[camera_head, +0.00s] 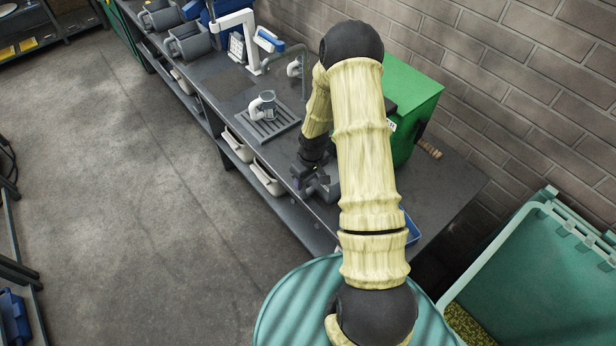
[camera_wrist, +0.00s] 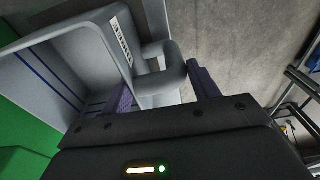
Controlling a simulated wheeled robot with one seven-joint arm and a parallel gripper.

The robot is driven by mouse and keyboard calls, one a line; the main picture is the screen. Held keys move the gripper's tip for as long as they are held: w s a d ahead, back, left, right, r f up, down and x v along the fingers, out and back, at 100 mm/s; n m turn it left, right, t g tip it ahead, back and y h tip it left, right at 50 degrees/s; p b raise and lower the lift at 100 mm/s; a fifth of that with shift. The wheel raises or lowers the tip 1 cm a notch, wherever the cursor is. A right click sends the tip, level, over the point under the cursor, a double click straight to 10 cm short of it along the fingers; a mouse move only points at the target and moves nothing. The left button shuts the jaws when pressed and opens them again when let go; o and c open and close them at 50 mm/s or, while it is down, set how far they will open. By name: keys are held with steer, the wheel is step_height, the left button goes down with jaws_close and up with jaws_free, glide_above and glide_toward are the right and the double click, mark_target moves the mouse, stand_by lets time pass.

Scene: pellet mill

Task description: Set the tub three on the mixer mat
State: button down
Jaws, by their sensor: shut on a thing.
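In the wrist view, my gripper (camera_wrist: 160,78) has its two purple fingers on either side of the thick handle of a grey tub (camera_wrist: 112,50). The tub has a white label, too small to read for sure, and dark blue lines on its inside wall. In the head view, my gripper (camera_head: 318,180) is low at the near part of the bench, with the grey tub (camera_head: 328,192) partly hidden behind my arm. A flat dark patch (camera_head: 232,84) on the bench, near a white stand, may be the mixer mat; nothing stands on it.
More grey tubs (camera_head: 190,42) stand farther along the bench (camera_head: 440,190). A green box (camera_head: 410,95) stands by the wall, and a blue tray (camera_head: 411,230) sits beside my arm.

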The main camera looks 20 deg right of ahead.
steer(key=shift+f, duration=0.15)
jaws_free()
stand_by(0.5)
stand_by(0.4)
step_height(320, 180, up, 9)
steer(key=p, duration=0.6)
steer(key=shift+s+d, duration=0.15)
steer(key=shift+s, duration=0.3)
stand_by(0.5)
stand_by(0.3)
